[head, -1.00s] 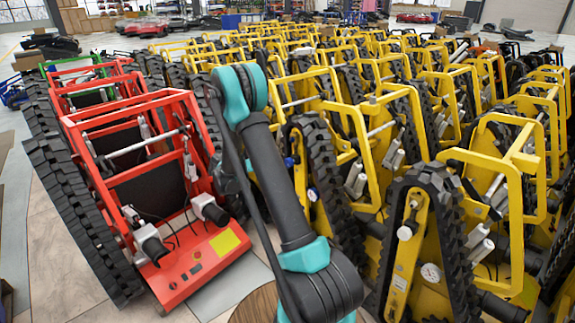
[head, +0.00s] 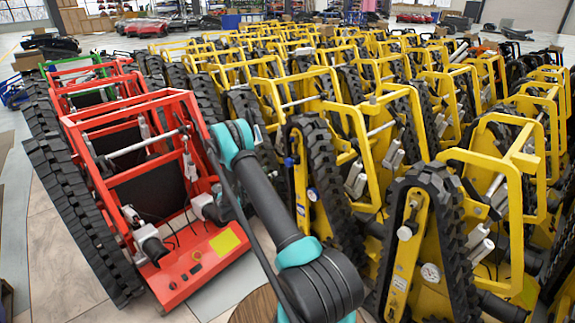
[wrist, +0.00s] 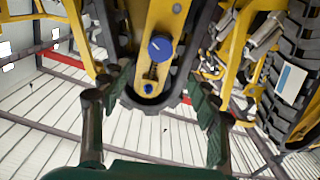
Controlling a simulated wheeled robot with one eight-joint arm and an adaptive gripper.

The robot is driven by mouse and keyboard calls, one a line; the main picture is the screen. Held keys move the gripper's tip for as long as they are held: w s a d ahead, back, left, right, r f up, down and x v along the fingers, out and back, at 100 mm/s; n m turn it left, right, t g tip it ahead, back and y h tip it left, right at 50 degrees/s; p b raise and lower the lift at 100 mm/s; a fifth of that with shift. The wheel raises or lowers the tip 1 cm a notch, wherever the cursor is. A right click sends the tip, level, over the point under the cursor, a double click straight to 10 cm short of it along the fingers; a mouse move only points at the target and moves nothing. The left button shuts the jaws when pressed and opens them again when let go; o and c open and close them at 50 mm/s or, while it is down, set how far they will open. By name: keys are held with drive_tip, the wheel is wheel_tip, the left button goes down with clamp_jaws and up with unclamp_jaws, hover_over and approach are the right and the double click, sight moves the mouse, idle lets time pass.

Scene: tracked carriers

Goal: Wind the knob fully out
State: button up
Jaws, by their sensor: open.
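In the wrist view a blue round knob (wrist: 161,47) with a pale mark on its face sits on a yellow side plate between black tracks. A slot with a bolt and a small blue spot lies just below it in that picture. My gripper (wrist: 160,98) is open and empty. Its two dark fingers stand apart, left and right of the plate's rounded end, lower in the picture than the knob and not visibly touching it. In the head view a small blue knob (head: 290,162) shows on a yellow carrier (head: 301,185) right of my arm; my gripper is not visible there.
A red carrier (head: 222,242) stands left of my arm. Yellow tracked carriers (head: 407,255) crowd the right side and back, closely packed. A black track (wrist: 290,80) is close on the right in the wrist view. Bare floor (head: 60,255) shows at the left.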

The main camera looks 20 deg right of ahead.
sight(287, 164)
drive_tip(key=x, duration=1.3)
drive_tip(key=shift+a, duration=0.1)
drive_tip(key=c, duration=1.2)
